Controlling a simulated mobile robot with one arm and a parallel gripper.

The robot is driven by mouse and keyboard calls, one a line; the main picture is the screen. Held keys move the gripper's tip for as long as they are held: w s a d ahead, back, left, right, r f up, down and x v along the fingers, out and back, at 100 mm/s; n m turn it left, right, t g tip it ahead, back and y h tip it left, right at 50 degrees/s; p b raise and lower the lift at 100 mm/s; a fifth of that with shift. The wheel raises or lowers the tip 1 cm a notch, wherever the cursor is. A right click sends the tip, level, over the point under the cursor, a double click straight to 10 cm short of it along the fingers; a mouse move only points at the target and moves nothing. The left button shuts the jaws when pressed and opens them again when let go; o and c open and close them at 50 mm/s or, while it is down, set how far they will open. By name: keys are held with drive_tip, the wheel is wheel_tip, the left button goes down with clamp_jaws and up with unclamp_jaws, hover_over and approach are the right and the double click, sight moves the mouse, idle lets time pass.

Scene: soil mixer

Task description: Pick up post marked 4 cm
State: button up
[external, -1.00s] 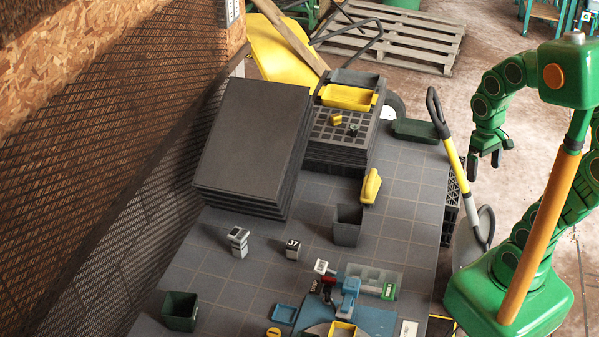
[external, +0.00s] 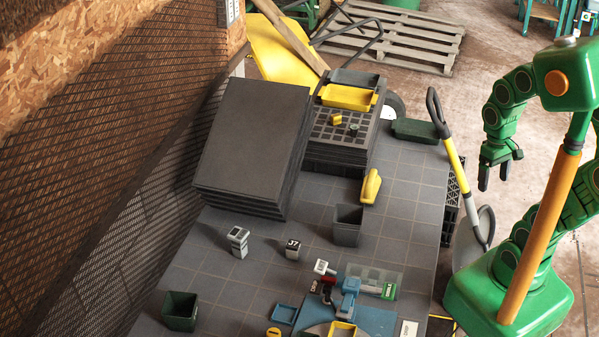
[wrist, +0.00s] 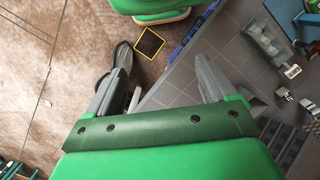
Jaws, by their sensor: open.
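My gripper (external: 494,184) hangs open and empty in the air to the right of the table, near the yellow-handled shovel. In the wrist view its two fingers (wrist: 162,75) are spread apart with nothing between them. No marking reading 4 cm is legible. Small posts stand on the table: a grey one with a pale top (external: 238,241), a grey one whose top seems to read 37 (external: 292,249), and a white-topped one with red (external: 321,267). Small blocks also show at the right of the wrist view (wrist: 282,93), too small to read. My gripper is well apart from all of them.
The tiled table (external: 413,200) holds a dark bin (external: 347,226), a green bin (external: 180,311), a yellow bottle (external: 370,187) and stacked dark slabs (external: 250,140). The shovel (external: 453,155) leans at the table's right edge. Open tiles lie around the posts.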

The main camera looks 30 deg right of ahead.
drive_tip(key=w+a+f+n+t, duration=0.1)
drive_tip(key=w+a, duration=0.3)
drive_tip(key=w, duration=0.3)
drive_tip(key=w+a+f+n+t, duration=0.1)
drive_tip(key=w+a+f+n, duration=0.1)
drive_tip(key=w+a, duration=0.4)
drive_tip(key=n+t+y, duration=0.4)
drive_tip(key=t+y, duration=0.4)
drive_tip(key=t, duration=0.2)
approach(234, 236)
drive_tip(key=shift+w+a+f, duration=0.25)
drive_tip(key=shift+w+f, duration=0.25)
drive_tip(key=shift+w, duration=0.1)
drive_tip(key=shift+w+a+f, duration=0.25)
drive_tip(key=shift+w+f, duration=0.2)
drive_tip(key=shift+w, duration=0.15)
drive_tip(key=shift+w+a+f+t, duration=0.3)
drive_tip(key=shift+f+t, duration=0.1)
drive_tip(key=shift+f, duration=0.15)
drive_tip(key=shift+w+d+x, duration=0.1)
drive_tip(key=shift+d+x, duration=0.05)
drive_tip(key=shift+x, duration=1.45)
drive_tip(key=shift+w+d+x, duration=0.1)
drive_tip(key=shift+d+x, duration=0.05)
drive_tip(key=shift+x, duration=1.5)
drive_tip(key=shift+w+a+f, duration=0.2)
drive_tip(key=shift+w+f, duration=0.2)
drive_tip(key=shift+w, duration=0.05)
